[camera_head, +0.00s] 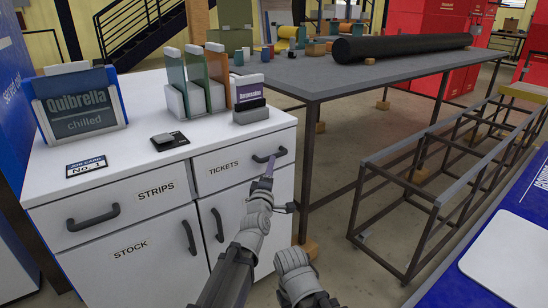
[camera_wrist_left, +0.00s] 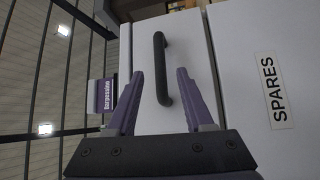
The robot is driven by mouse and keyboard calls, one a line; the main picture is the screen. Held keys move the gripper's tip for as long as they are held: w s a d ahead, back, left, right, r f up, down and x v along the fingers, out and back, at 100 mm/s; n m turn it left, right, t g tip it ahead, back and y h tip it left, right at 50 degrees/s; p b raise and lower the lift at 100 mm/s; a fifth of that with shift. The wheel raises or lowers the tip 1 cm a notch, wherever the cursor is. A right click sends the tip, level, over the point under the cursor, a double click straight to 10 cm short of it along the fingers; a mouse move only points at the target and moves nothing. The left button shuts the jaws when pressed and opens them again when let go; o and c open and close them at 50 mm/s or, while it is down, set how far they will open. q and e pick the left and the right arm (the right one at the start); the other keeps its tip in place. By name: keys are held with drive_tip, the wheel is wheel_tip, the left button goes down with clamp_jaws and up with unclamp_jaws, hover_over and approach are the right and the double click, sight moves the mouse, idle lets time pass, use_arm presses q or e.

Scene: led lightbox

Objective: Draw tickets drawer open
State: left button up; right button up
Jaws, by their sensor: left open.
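The tickets drawer (camera_head: 232,172) is the white upper-right front of the white cabinet, with "TICKETS" on it. It looks flush with the cabinet. Its dark curved handle (camera_head: 270,156) sits near the right end of the front. My left gripper (camera_head: 266,174) is right at the handle, with purple fingers. In the left wrist view, which is turned on its side, the open fingers (camera_wrist_left: 159,73) lie on either side of the handle (camera_wrist_left: 162,70). I cannot tell how deep the handle sits between them. The right gripper is not seen.
The cabinet top bears a Quibrella sign (camera_head: 79,103), coloured panels in a rack (camera_head: 194,82) and a small purple sign (camera_head: 249,92). The strips drawer (camera_head: 118,203) is to the left. A "SPARES" label (camera_wrist_left: 272,90) marks the door below. A grey table (camera_head: 370,70) stands close on the right.

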use_arm(q)
drive_tip(key=x, duration=0.6)
drive_tip(key=shift+w+p, duration=0.3)
drive_tip(key=shift+p, duration=0.1)
drive_tip(key=shift+c, duration=0.4)
clamp_jaws()
idle(0.5)
